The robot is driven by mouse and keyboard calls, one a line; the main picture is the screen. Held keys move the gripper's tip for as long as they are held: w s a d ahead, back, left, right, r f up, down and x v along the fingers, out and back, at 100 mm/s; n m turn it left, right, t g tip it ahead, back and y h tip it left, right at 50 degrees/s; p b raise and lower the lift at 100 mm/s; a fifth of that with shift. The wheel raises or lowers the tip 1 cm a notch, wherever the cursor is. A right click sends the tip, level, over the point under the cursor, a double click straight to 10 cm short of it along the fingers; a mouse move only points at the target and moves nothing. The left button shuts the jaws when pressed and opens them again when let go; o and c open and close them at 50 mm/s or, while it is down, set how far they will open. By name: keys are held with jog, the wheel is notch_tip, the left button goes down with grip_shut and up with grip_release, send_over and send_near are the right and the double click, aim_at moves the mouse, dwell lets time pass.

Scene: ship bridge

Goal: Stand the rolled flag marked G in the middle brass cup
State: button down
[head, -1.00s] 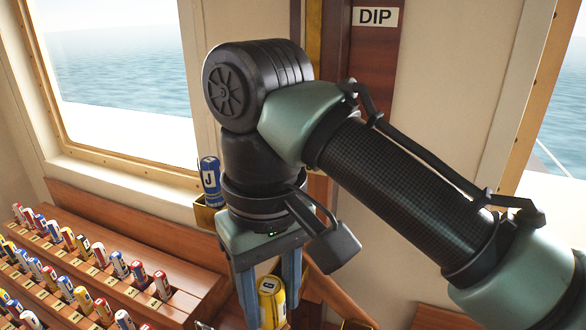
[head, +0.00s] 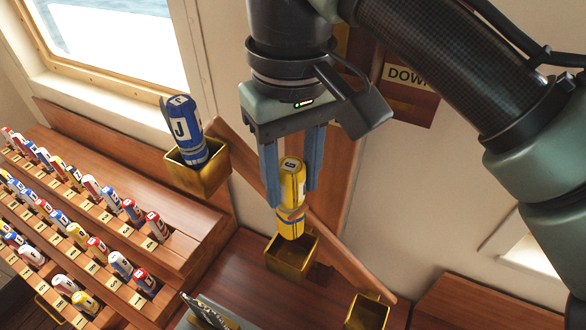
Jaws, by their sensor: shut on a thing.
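The rolled flag (head: 292,190) is yellow with a blue band and stands nearly upright between the fingers of my gripper (head: 291,178). A small label shows near its top, but I cannot read the letter. My gripper is shut on it. The flag's lower end is at or just above the opening of the middle brass cup (head: 290,258); I cannot tell whether it has entered. The upper left brass cup (head: 203,178) holds a blue rolled flag marked J (head: 187,130). The lower right brass cup (head: 367,313) is partly cut off by the frame and shows no flag.
A stepped wooden rack (head: 185,228) with several rolled flags in labelled slots fills the left. A sloping wooden rail (head: 340,258) runs beside the cups. A dark object (head: 208,312) lies on the desk at the bottom. A window is at upper left.

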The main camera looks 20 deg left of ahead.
aim_at(293, 219)
notch_tip(293, 219, down, 3)
jog(key=b, duration=0.3)
jog(key=shift+w+f, duration=0.1)
jog(key=shift+f, duration=0.05)
jog(key=shift+f+b, duration=1.2)
jog(key=shift+f, duration=1.35)
jog(key=shift+c, duration=1.5)
grip_release()
jog(key=shift+r, duration=0.1)
notch_tip(293, 219, up, 13)
jog(key=shift+f+p, duration=0.1)
jog(key=shift+p, duration=0.2)
